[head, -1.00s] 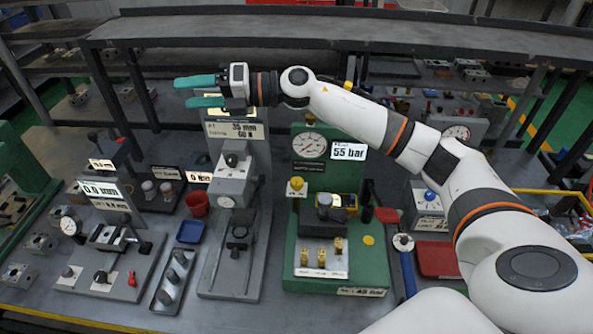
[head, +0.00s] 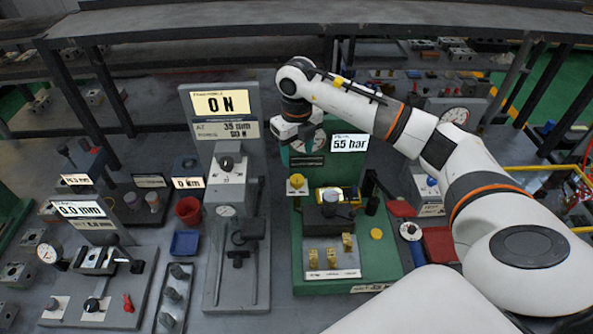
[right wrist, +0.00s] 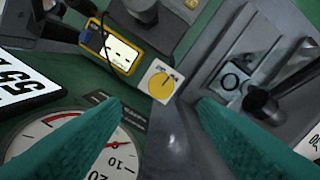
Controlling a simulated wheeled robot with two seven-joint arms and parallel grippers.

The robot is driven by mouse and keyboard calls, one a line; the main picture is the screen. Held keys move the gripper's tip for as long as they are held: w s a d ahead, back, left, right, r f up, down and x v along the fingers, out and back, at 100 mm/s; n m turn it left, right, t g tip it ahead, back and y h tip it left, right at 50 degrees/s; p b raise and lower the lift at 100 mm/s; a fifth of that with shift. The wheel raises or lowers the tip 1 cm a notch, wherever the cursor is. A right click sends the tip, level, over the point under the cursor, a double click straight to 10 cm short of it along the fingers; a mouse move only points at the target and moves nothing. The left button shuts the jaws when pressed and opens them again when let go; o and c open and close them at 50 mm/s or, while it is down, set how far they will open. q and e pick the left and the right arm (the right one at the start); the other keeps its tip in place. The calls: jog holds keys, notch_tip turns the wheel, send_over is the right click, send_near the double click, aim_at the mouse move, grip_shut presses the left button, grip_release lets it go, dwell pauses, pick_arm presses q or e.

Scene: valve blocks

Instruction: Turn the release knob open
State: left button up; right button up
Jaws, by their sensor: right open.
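The likely release knob is a yellow round knob (head: 297,181) on a white plate at the left edge of the green pressure stand (head: 384,240). In the right wrist view the yellow knob (right wrist: 161,84) lies between and beyond my open teal fingertips, with nothing touching it. My right gripper (head: 299,128) hangs above and behind the knob, in front of the pressure gauge; its fingers barely show in the head view. The stand's display (head: 348,143) reads 55 bar. My left gripper is not in view.
A grey force stand (head: 232,285) with a 0 N display (head: 220,104) stands close on the left.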

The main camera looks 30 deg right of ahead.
aim_at(297, 177)
notch_tip(297, 177, down, 8)
jog(key=shift+w+f+p, duration=0.1)
jog(key=shift+f+p, duration=0.15)
jog(key=shift+p, duration=0.7)
jog(key=c, duration=1)
jog(key=shift+o, duration=0.2)
jog(key=m+b, duration=0.1)
jog(key=m, duration=0.1)
jog(key=shift+m, duration=0.4)
jog(key=shift+m+b, duration=0.3)
jog(key=shift+m, duration=1.2)
